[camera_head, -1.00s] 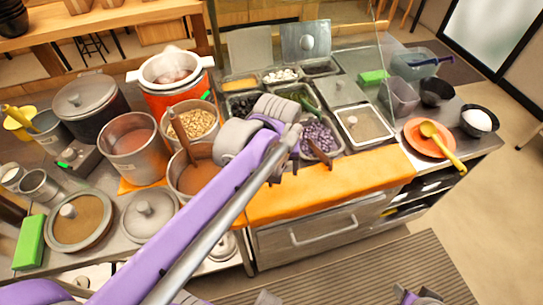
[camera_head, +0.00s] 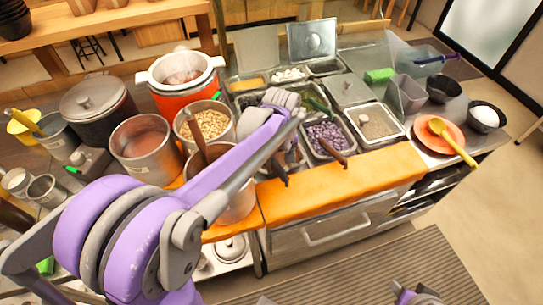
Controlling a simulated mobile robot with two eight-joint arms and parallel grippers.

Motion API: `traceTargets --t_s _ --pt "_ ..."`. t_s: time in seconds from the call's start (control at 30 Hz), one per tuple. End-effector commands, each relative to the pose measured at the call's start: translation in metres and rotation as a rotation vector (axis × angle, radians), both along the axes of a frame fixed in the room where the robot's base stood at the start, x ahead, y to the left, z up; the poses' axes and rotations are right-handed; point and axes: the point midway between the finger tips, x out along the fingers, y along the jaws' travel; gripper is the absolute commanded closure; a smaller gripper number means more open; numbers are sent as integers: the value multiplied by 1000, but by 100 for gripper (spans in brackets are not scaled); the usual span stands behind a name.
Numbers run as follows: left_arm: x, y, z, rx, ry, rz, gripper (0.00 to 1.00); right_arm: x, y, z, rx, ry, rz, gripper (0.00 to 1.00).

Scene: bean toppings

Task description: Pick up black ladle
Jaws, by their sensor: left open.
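No whole black ladle shows. A dark brown or black handle (camera_head: 280,172) sticks out toward the front from a tray mostly hidden behind my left arm. A second dark handle (camera_head: 336,153) leans out of the tray of purple beans (camera_head: 324,134). I cannot tell which handle belongs to the black ladle. My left gripper (camera_head: 290,152) is over the trays near the first handle, open, its fingers mostly hidden by my arm. I see nothing held. Part of my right gripper (camera_head: 418,297) shows at the bottom edge; its jaws are unclear.
Pots stand at left, including a bean pot (camera_head: 206,124) and a brown pot (camera_head: 143,148). An orange board (camera_head: 360,178) runs along the counter front. An orange plate (camera_head: 432,135) with a yellow ladle (camera_head: 455,145) and dark bowls (camera_head: 444,90) are at right.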

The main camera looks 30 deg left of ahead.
Motion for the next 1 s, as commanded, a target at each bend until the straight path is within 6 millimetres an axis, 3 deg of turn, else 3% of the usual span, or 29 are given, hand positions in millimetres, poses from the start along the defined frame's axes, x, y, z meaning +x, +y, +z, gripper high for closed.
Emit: traceTargets --t_s 0.2,0.43,0.8,1.0 --pt "0 0 -24 0 0 0 35 0 0 -2 0 1 0 50" --pt "0 0 -25 0 0 0 35 0 0 -2 0 1 0 50" --pt "0 0 -25 0 0 0 100 0 0 -2 0 1 0 50" --pt "0 0 -25 1 -1 0 100 0 0 -2 0 1 0 50"
